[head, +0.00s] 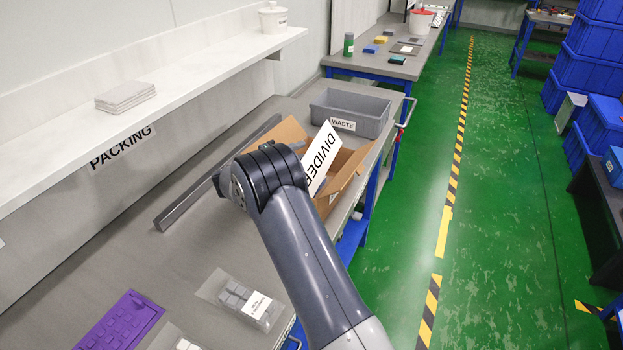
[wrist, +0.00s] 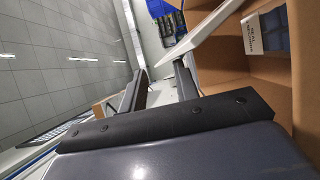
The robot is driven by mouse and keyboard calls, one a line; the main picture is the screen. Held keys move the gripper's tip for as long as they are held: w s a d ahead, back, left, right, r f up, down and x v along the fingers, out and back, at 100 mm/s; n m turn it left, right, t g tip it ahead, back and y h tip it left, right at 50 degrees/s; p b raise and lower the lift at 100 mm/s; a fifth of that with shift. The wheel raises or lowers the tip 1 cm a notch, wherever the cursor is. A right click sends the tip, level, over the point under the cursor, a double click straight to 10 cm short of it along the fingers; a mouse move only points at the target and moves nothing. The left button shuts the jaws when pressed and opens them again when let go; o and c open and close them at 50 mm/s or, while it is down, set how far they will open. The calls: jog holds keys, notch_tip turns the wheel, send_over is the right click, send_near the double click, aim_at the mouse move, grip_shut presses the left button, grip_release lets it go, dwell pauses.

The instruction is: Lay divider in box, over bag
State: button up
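The white divider (head: 321,157), lettered "DIVIDER", stands tilted at the open cardboard box (head: 345,182), partly inside its outline. In the wrist view the divider (wrist: 205,33) shows nearly edge-on, just beyond my fingertips. My gripper (wrist: 161,68) has its two fingers apart, with a gap between them beside the divider's near end. I see no firm grip on it. A bag (wrist: 268,32) with a white label and dark contents lies inside the box in the wrist view. The divider is not lying flat over it.
A grey waste bin (head: 350,112) stands right behind the box. A long grey bar (head: 205,182) lies left of it. A clear bag of grey parts (head: 240,300) and a purple tray (head: 120,322) lie at the front of the bench. The bench's middle left is clear.

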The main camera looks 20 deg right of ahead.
jog(key=shift+a, duration=0.1)
jog(key=b+v, duration=0.2)
jog(key=v, duration=0.8)
jog(key=shift+s+a, duration=0.15)
jog(key=shift+a, duration=0.15)
jog(key=w+d+r+p, duration=0.3)
jog(key=d+p, duration=0.3)
jog(key=d, duration=0.4)
jog(key=shift+d+r+p, duration=0.2)
jog(key=shift+r+p, duration=0.15)
jog(key=shift+r, duration=0.3)
jog(key=shift+w+f, duration=0.1)
